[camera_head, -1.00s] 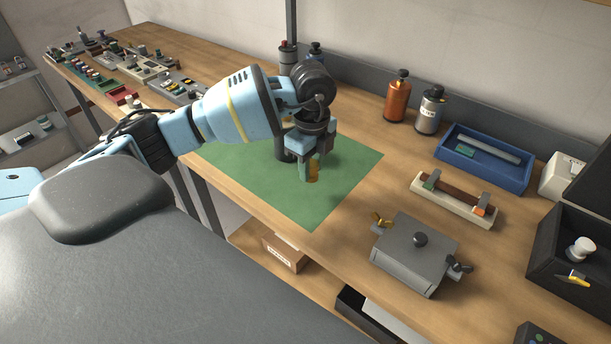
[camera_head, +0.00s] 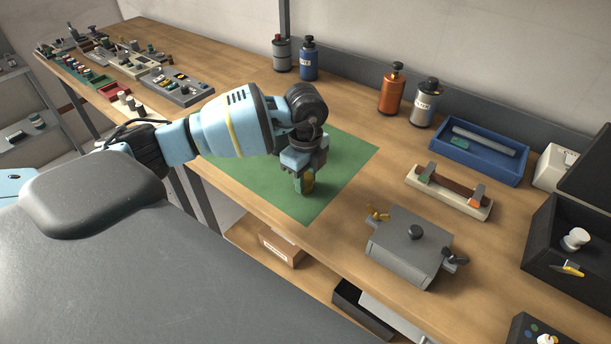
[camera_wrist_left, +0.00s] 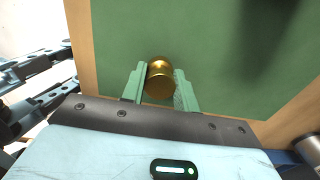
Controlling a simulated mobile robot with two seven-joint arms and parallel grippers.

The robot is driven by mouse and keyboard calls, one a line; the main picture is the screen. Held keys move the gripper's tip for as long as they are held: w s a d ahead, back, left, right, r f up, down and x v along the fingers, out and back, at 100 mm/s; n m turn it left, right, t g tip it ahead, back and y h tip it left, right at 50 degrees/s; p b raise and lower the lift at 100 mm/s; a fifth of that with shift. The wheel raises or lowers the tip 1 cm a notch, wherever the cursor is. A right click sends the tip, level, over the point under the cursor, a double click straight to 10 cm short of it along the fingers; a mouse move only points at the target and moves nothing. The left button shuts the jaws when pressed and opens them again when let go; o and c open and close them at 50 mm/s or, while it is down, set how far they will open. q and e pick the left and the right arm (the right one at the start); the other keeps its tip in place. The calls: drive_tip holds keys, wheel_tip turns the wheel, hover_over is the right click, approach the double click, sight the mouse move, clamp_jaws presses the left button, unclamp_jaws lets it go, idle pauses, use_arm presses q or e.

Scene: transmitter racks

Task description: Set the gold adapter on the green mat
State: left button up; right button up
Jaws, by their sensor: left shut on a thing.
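The green mat (camera_head: 335,172) lies flat on the wooden bench and also fills most of the left wrist view (camera_wrist_left: 220,50). My left gripper (camera_head: 304,188) points down over the mat's front part. It is shut on the gold adapter (camera_wrist_left: 160,78), a short brass-coloured cylinder between the two green fingers in the left wrist view. In the head view the adapter is mostly hidden by the fingers. It is at or just above the mat; I cannot tell whether it touches. My right gripper is not in view.
A grey box with a black knob (camera_head: 410,246) stands right of the mat. Behind are an orange bottle (camera_head: 392,92), a silver bottle (camera_head: 425,104) and a blue tray (camera_head: 482,153). Small parts crowd the far left. The mat around the gripper is clear.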

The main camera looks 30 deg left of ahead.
use_arm(q)
drive_tip(key=o, duration=1)
wheel_tip(320, 180, up, 12)
drive_tip(key=shift+r, duration=0.15)
